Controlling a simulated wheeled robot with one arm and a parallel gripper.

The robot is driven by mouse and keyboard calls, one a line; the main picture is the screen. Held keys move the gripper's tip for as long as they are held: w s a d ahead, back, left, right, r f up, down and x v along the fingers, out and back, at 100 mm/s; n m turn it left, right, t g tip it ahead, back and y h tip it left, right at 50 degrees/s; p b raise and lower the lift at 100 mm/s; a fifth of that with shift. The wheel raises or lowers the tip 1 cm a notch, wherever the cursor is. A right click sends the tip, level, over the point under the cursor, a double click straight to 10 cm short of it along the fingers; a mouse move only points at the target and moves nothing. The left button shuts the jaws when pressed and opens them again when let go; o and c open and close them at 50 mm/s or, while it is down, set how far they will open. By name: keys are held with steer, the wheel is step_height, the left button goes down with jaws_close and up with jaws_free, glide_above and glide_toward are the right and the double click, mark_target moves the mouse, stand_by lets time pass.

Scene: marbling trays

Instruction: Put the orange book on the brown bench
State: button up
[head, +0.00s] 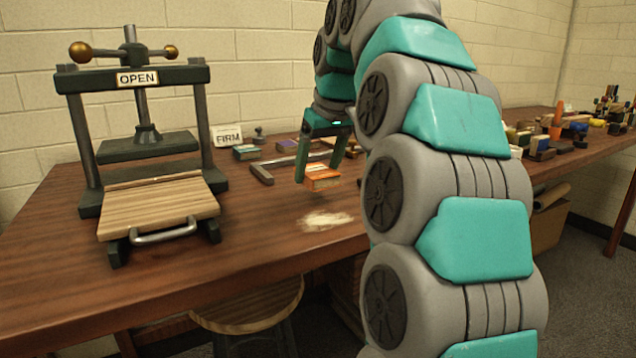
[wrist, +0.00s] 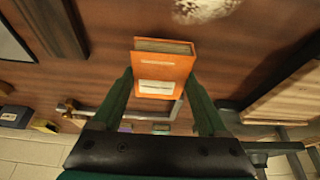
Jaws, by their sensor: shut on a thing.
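The orange book (head: 322,178) is small, with pale labels on its cover. My gripper (head: 321,172) is shut on it, one green finger on each side. In the wrist view the book (wrist: 164,72) sits between the fingertips of my gripper (wrist: 160,85), its page edge facing the top of the picture. The brown bench (head: 270,255) is a long dark-red wooden worktop running under the gripper. The book is over the bench's middle; it appears a little above the surface, though the gap is hard to judge.
A screw press (head: 140,145) with an OPEN sign and pale board stands at left. A pale powder patch (head: 325,219) lies in front. Clutter fills the right; front-middle bench is clear.

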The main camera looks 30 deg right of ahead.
mark_target(321, 172)
steer(key=shift+f, duration=1.7)
steer(key=shift+f, duration=0.2)
steer(key=o, duration=1.4)
steer(key=shift+o, duration=0.2)
steer(key=shift+r, duration=0.15)
